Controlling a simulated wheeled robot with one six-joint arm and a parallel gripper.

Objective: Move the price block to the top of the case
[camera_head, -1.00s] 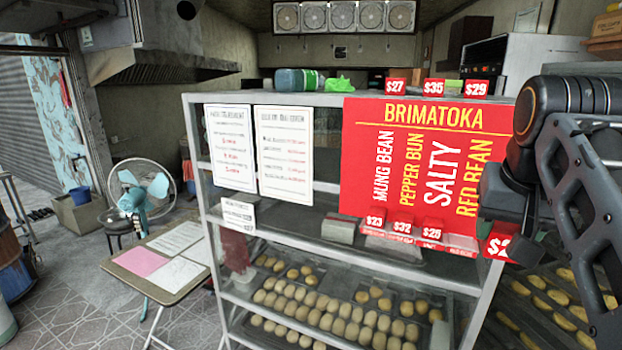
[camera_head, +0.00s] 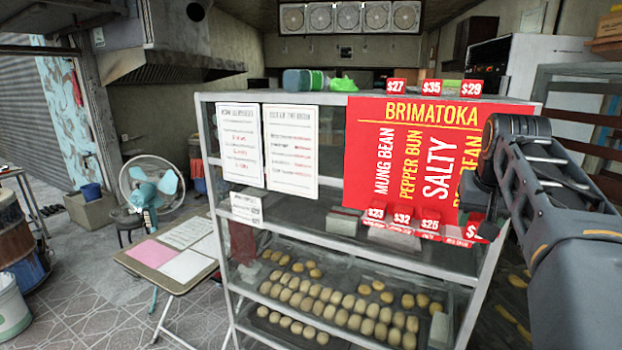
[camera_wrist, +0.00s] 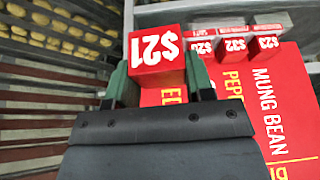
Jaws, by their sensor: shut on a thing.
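The price block is a red block marked $21 in white (camera_wrist: 157,48), held between the green-tipped fingers of my gripper (camera_wrist: 157,72). In the head view the block (camera_head: 477,231) shows partly below my gripper (camera_head: 476,208), in front of the lower right of the red BRIMATOKA sign. The glass case (camera_head: 330,215) has a flat top (camera_head: 240,97). Three price blocks marked $27, $35 and $29 (camera_head: 396,86) stand on the top's right part, with a green piece between two of them. My wrist hides part of the sign.
Several red price blocks (camera_head: 402,217) sit on a ledge at the sign's lower edge. A teal bottle and a green item (camera_head: 343,84) lie on the case top. Trays of buns (camera_head: 340,305) fill the lower shelves. A folding table (camera_head: 175,262) and fan (camera_head: 152,190) stand at left.

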